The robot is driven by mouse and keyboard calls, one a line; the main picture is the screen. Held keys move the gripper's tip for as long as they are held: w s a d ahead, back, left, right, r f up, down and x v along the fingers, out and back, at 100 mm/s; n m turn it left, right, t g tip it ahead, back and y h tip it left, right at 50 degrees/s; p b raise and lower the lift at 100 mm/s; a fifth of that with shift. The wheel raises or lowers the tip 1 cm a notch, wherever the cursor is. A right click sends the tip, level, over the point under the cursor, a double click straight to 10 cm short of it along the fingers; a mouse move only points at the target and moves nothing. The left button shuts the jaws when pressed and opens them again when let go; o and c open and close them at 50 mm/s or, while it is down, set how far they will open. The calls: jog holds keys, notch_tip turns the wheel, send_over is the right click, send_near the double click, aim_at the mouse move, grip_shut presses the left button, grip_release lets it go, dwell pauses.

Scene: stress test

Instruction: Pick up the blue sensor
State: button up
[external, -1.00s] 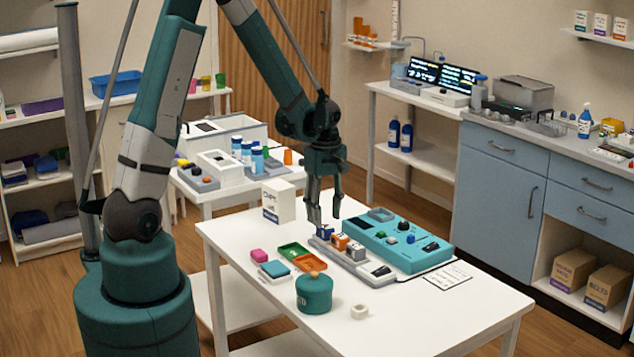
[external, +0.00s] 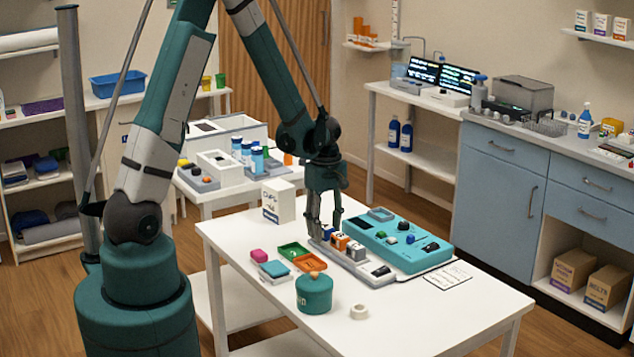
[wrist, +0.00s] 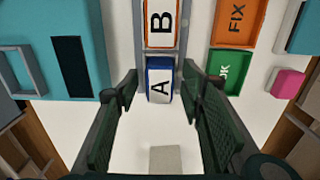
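The blue sensor (wrist: 159,82) is a small block with a white top marked "A", at the end of a grey rack (external: 350,262). In the external view the sensor (external: 327,232) is partly hidden by my fingers. An orange block marked "B" (wrist: 161,22) stands right beside it in the rack. My gripper (wrist: 159,88) is open, with one fingertip to each side of the blue sensor. In the external view my gripper (external: 325,226) points down at the rack's far end. Whether the fingers touch the sensor cannot be told.
A teal device (external: 392,248) stands close beside the rack. On the other side are a green tray (external: 293,250), an orange tray (external: 311,263) and a pink block (external: 259,256). A teal lidded pot (external: 314,294) and a white box (external: 279,204) also stand on the table.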

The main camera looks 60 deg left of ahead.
aim_at(325, 225)
jog(key=shift+c, duration=0.5)
jog(key=c, duration=0.9)
jog(key=shift+r, duration=0.2)
jog(key=shift+r+p, duration=0.6)
jog(key=shift+r, duration=4.2)
